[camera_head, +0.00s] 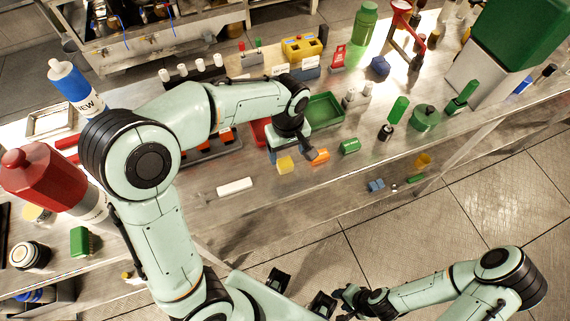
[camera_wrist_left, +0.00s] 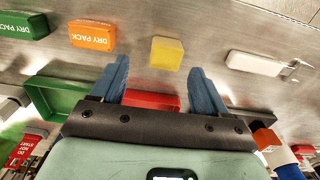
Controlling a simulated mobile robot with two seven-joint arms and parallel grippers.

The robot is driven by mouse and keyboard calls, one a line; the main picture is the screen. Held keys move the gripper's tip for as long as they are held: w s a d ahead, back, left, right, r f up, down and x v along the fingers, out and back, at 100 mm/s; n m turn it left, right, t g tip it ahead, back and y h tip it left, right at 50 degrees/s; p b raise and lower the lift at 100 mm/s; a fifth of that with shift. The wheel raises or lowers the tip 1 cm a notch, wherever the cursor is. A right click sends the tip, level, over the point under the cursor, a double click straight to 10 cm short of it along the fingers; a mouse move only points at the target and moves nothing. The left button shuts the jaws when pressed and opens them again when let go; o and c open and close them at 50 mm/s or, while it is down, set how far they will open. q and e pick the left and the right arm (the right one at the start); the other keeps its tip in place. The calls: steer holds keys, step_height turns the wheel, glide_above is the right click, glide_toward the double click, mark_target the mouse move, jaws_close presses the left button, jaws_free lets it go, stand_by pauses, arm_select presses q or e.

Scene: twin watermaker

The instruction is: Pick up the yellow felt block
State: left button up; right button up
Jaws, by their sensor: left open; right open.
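The yellow felt block (camera_head: 285,164) lies on the metal bench near its front edge. In the left wrist view the yellow block (camera_wrist_left: 167,53) shows just past the fingertips, between the two blue-grey fingers. My left gripper (camera_head: 290,151) is open and empty, pointing down just above the block; it also shows in the left wrist view (camera_wrist_left: 159,65). I see a gap and no contact. My right gripper (camera_head: 347,299) is low at the bottom of the head view, off the bench; it is open, with its fingers hard to make out.
An orange dry pack (camera_head: 319,155) lies close to the right of the block, with a green dry pack (camera_head: 350,146) further right. A white bar (camera_head: 235,186) lies to the left. A green tray (camera_head: 325,111) and a red tray (camera_head: 260,131) stand behind.

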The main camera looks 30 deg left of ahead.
mark_target(285, 161)
arm_select(q)
steer(key=shift+s+a+f, duration=0.1)
steer(key=shift+s+f, duration=0.05)
steer(key=shift+f, duration=1.25)
steer(key=shift+s+a+f, duration=0.1)
steer(key=shift+s+f, duration=0.05)
steer(key=shift+f, duration=1.2)
steer(key=c, duration=1.1)
arm_select(e)
steer(key=shift+f, duration=0.25)
arm_select(q)
steer(key=shift+r, duration=0.15)
step_height(285, 161, up, 20)
steer(key=shift+f+p, duration=0.1)
steer(key=shift+p, duration=1.1)
arm_select(e)
steer(key=w+r, duration=0.2)
steer(key=r, duration=0.1)
steer(key=shift+r, duration=0.2)
